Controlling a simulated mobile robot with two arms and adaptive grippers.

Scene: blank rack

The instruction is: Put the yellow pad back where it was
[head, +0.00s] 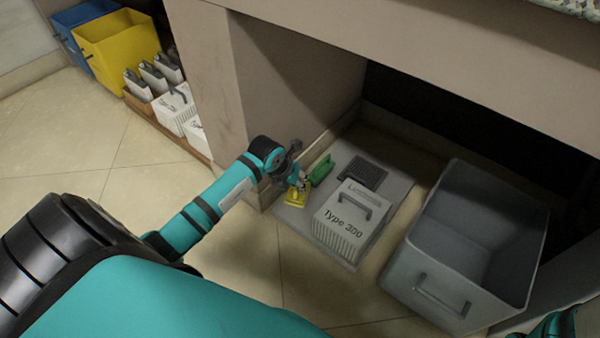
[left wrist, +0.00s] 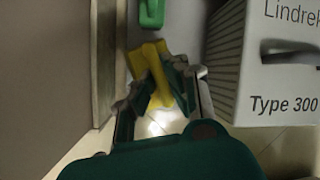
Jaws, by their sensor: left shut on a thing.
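The yellow pad (head: 297,197) is at the front left of a grey board (head: 293,216) on the floor, under the counter. It also shows in the left wrist view (left wrist: 138,62). My left gripper (head: 299,184) is shut on the pad, with its fingers (left wrist: 167,91) around the pad's raised handle part. I cannot tell whether the pad touches the board. A green pad (head: 322,169) lies just behind it, and it also shows in the left wrist view (left wrist: 151,13). My right gripper does not show.
A white box marked Type 300 (head: 341,222) stands right of the pad. A dark flat plate (head: 362,173) lies behind the box. An empty grey bin (head: 404,264) stands further right. A counter side wall (head: 290,90) is close on the left. Yellow (head: 119,46) and blue bins are at far left.

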